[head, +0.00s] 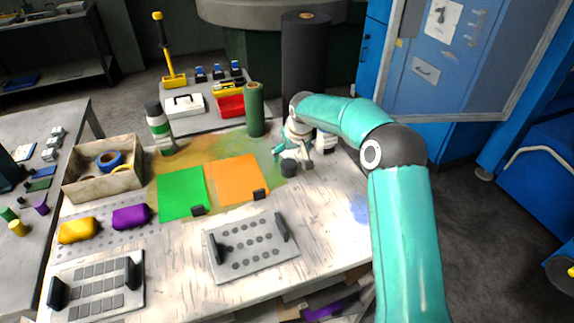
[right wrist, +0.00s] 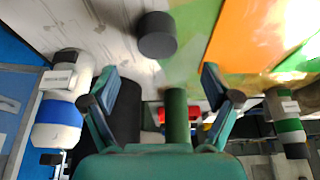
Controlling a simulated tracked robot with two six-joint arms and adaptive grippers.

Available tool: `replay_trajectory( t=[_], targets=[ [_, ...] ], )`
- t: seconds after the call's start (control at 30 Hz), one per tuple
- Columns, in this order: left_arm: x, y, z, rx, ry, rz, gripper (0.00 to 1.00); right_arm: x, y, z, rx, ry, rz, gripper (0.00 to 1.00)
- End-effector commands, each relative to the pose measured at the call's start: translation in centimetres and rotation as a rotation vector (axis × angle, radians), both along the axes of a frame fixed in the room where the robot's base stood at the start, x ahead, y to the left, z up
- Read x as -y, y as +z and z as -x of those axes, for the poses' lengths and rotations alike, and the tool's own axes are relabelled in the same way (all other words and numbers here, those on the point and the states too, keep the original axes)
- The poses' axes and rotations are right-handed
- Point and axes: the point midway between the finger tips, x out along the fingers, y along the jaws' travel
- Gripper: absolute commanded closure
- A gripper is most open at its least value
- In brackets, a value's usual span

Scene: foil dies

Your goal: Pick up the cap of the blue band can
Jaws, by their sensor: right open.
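A dark grey cylindrical cap (head: 289,168) stands alone on the worktable, just in front of my right gripper (head: 294,153). In the right wrist view the cap (right wrist: 157,36) lies beyond the spread fingertips of my right gripper (right wrist: 162,95), touching neither finger. The gripper is open and empty. The white can with the blue band (right wrist: 58,110) stands to the left in that view, with no dark cap showing on it. In the head view this can (head: 326,141) is partly hidden behind my right arm. My left gripper is not in view.
A green-band can (head: 160,132) with a dark cap stands at the far left. A green roll (head: 255,112) stands behind the gripper. Green (head: 182,190) and orange sheets (head: 238,178) lie left of the cap. A perforated plate (head: 250,246) lies in front; bare tabletop is at the right.

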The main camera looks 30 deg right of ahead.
Motion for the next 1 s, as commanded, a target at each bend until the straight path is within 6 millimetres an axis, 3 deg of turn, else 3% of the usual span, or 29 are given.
replay_trajectory(
  t=[0.1, 0.43, 0.7, 1.0],
  targets=[
    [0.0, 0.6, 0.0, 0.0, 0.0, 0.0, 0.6, 0.2, -1.7, -0.8, -0.002, 0.0, 0.0, 0.12],
    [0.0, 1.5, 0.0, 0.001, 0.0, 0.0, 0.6, 0.4, -3.9, -1.6, -0.001, 0.001, 0.0, 0.12],
    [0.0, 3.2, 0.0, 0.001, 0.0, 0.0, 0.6, 0.8, -7.3, -2.8, 0.0, 0.002, 0.001, 0.12],
    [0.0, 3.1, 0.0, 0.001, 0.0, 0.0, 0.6, 0.8, -8.0, -3.0, 0.002, 0.002, 0.0, 0.12]
  ],
)
